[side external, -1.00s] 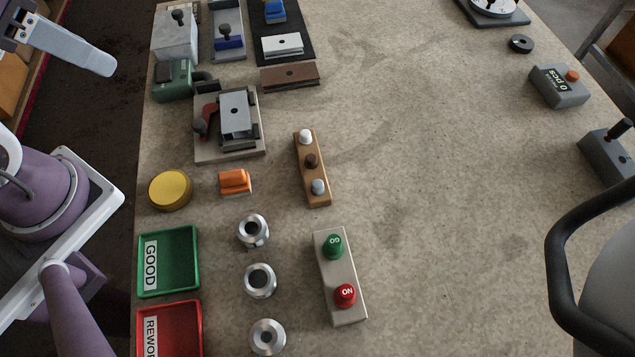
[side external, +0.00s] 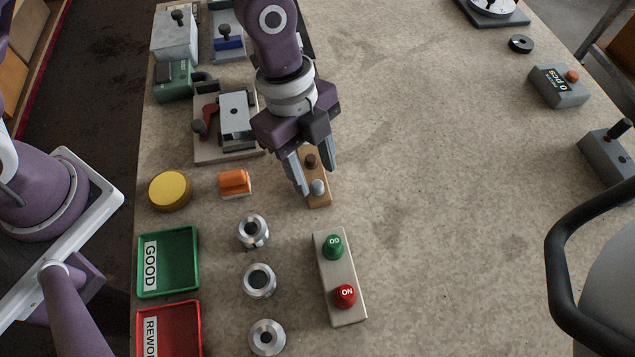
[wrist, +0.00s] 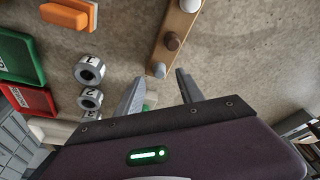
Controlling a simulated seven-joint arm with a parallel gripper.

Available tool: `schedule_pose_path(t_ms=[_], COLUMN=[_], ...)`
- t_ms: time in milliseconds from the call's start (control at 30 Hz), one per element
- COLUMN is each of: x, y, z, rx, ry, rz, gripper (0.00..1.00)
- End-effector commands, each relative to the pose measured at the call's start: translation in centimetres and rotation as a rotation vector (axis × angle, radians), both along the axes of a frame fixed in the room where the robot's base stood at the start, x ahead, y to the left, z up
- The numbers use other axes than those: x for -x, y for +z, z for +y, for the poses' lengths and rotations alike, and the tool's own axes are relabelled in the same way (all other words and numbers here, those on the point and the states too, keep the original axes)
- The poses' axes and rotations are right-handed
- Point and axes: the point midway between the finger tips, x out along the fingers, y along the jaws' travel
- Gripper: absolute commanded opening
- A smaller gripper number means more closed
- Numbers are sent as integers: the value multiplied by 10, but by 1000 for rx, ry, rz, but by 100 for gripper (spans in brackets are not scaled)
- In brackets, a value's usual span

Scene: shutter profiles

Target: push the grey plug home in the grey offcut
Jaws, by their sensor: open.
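The grey plug (side external: 318,187) stands at the near end of a wooden rack (side external: 322,201), and it also shows in the wrist view (wrist: 159,70). My gripper (side external: 315,180) is open and empty above that end of the rack. In the wrist view its two fingertips (wrist: 160,77) are apart, with the plug between them in the picture; I see no contact. The grey offcut (side external: 234,120), a flat block with a dark hole in its top, sits in a fixture with a red-handled clamp (side external: 210,116). The hole looks empty.
A brown plug (side external: 310,161) stands beside the grey one; a white plug (wrist: 190,5) is at the far end. An orange block (side external: 235,182), several metal rings (side external: 253,231) and a button box (side external: 341,277) are nearby.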

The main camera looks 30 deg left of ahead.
Motion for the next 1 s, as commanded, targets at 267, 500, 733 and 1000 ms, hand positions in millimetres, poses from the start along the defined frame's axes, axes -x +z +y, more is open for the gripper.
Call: schedule_pose_path(t_ms=[267, 500, 733, 1000], x=[1, 1, 1, 1], y=[-24, -24, -23, -23], z=[-5, -5, -5, -5], rx=[-1, -1, -1, -2], ry=[1, 2, 3, 3], rz=[0, 0, 1, 0], gripper=[45, 19, 0, 0])
